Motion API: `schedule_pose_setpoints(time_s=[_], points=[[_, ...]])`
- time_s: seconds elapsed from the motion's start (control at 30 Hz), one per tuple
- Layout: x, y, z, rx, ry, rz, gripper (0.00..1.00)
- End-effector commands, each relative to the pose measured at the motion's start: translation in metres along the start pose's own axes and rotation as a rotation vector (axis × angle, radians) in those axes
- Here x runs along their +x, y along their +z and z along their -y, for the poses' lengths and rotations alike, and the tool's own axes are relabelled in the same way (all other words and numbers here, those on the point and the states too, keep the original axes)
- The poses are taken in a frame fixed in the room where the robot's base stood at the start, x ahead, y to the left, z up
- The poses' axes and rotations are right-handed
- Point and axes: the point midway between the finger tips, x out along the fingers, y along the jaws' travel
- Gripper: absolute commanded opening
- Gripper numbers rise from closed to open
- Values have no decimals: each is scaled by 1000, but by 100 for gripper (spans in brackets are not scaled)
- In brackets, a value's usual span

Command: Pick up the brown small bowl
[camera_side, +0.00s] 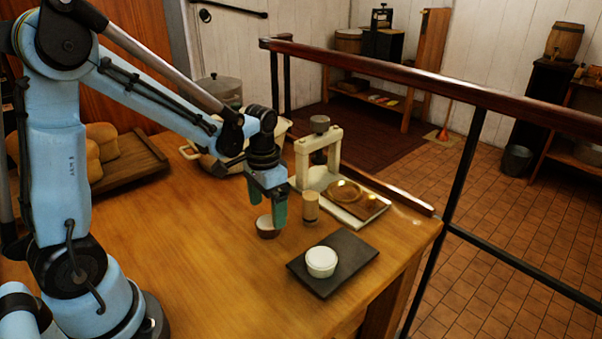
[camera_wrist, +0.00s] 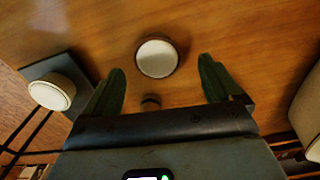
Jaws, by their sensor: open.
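The brown small bowl (camera_side: 268,231) stands upright on the wooden table, with a pale inside and a brown outer wall. My gripper (camera_side: 268,205) is open and points down above it; its fingers partly cover the bowl in the side view. In the wrist view the bowl (camera_wrist: 157,57) appears between the two green fingers of my gripper (camera_wrist: 161,66), slightly beyond the line of the tips. The fingers hold nothing, and no contact with the bowl is visible.
A wooden cup (camera_side: 310,207) stands close to the right of the bowl. A white round container (camera_side: 321,263) sits on a dark slab (camera_side: 362,248) in front. A cream press (camera_side: 333,150) and a board (camera_side: 374,209) lie behind. The left front tabletop is clear.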

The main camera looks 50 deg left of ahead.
Motion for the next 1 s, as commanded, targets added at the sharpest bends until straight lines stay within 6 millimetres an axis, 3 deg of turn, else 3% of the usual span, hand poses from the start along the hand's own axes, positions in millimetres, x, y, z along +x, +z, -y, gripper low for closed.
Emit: schedule_pose_setpoints(time_s=[0.23,0.6,1.0], points=[[29,0,-3,0,0,-1,92],[35,0,-3,0,1,-1,90],[35,0,-3,0,1,-1,29]])
